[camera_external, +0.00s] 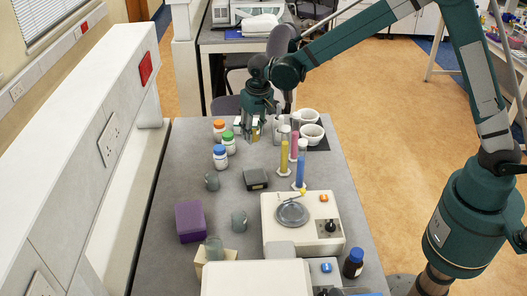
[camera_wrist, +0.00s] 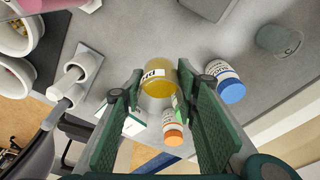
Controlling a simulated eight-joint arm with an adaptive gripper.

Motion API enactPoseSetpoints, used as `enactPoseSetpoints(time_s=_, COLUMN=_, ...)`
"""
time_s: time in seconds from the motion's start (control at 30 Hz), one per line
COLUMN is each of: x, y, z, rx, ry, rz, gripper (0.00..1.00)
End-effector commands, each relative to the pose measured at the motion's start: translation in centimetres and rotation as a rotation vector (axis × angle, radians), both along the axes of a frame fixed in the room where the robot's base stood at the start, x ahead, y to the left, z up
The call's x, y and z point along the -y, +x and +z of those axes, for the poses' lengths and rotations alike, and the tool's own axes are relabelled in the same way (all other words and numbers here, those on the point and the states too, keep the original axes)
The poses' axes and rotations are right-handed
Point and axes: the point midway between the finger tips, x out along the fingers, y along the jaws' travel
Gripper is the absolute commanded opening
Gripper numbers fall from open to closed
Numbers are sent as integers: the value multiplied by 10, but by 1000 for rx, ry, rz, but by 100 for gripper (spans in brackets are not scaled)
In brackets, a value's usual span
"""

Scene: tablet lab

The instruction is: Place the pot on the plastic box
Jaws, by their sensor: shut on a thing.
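My gripper (camera_external: 251,135) is over the far part of the grey bench, shut on a small yellow pot. The pot (camera_wrist: 158,80) shows between the fingers in the wrist view, round and amber with a white label; my gripper (camera_wrist: 160,88) flanks it. In the external view the fingers hide most of it. A low dark grey box (camera_external: 255,179) lies on the bench, nearer the external camera than my gripper. Its edge shows at the top of the wrist view (camera_wrist: 208,8). A purple box (camera_external: 190,221) stands farther to the left.
White bottles with orange (camera_external: 219,126), green (camera_external: 229,143) and blue caps (camera_external: 220,157) stand left of my gripper. Coloured cylinders (camera_external: 284,158) and white mortars (camera_external: 311,134) are at right. A balance (camera_external: 300,226) is nearer.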

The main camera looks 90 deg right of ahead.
Motion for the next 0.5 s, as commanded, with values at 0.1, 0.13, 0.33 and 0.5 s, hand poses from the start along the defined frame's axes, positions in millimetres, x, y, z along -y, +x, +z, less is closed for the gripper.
enactPoseSetpoints(time_s=0.1, x=0, y=1, z=0, rx=0, ry=0, rz=0, gripper=18)
enactPoseSetpoints(time_s=0.13, x=-1, y=1, z=0, rx=0, ry=0, rz=1, gripper=18)
enactPoseSetpoints(time_s=0.33, x=-11, y=12, z=3, rx=0, ry=0, rz=8, gripper=18)
enactPoseSetpoints(time_s=0.5, x=-35, y=36, z=9, rx=-1, ry=1, rz=23, gripper=18)
